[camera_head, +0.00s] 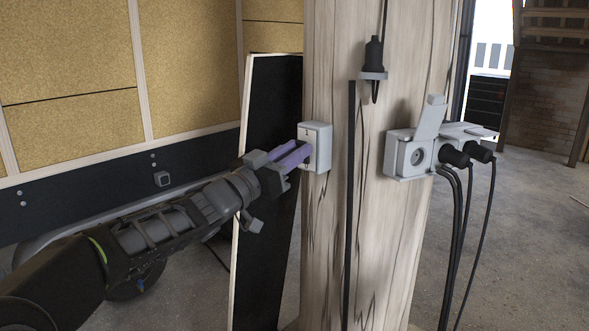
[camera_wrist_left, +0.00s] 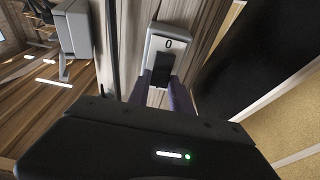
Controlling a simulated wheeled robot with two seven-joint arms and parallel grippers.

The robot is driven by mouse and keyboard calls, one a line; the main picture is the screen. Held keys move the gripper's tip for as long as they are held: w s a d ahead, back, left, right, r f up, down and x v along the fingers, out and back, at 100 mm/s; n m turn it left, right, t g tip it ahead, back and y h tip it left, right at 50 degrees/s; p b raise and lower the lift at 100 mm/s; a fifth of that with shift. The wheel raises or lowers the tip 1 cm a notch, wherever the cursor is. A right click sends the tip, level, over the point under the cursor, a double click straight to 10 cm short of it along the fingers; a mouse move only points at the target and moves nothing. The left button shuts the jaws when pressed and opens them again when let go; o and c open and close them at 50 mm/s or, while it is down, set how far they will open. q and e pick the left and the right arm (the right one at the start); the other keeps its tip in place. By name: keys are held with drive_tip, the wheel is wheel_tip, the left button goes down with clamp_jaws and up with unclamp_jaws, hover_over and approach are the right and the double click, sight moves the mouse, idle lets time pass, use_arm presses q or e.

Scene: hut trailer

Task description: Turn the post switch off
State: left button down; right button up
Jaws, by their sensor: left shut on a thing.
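The post switch is a small pale grey box (camera_head: 320,143) fixed to the left side of the wooden post. In the left wrist view the post switch (camera_wrist_left: 168,43) shows a "0" mark at one end and a dark rocker. My left gripper (camera_head: 298,157) reaches in from the left with its purple fingers at the front face of the switch. In the left wrist view the left gripper (camera_wrist_left: 160,93) has its fingers at the switch's lower end, shut on it. The fingers partly hide the switch's lower part, and the exact contact is hidden. My right gripper is not in view.
The wooden post (camera_head: 385,230) stands in the middle. A grey socket box (camera_head: 410,154) with black plugs and hanging cables is on its right. A black plug (camera_head: 374,55) hangs above. A dark panel (camera_head: 270,210) leans behind the post, left. Floor is open at right.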

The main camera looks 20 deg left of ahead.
use_arm(q)
drive_tip(key=c, duration=1.2)
unclamp_jaws()
drive_tip(key=shift+o, duration=0.2)
drive_tip(key=shift+s, duration=0.15)
drive_tip(key=v, duration=0.7)
drive_tip(key=shift+s, duration=0.25)
drive_tip(key=shift+a+f, duration=0.1)
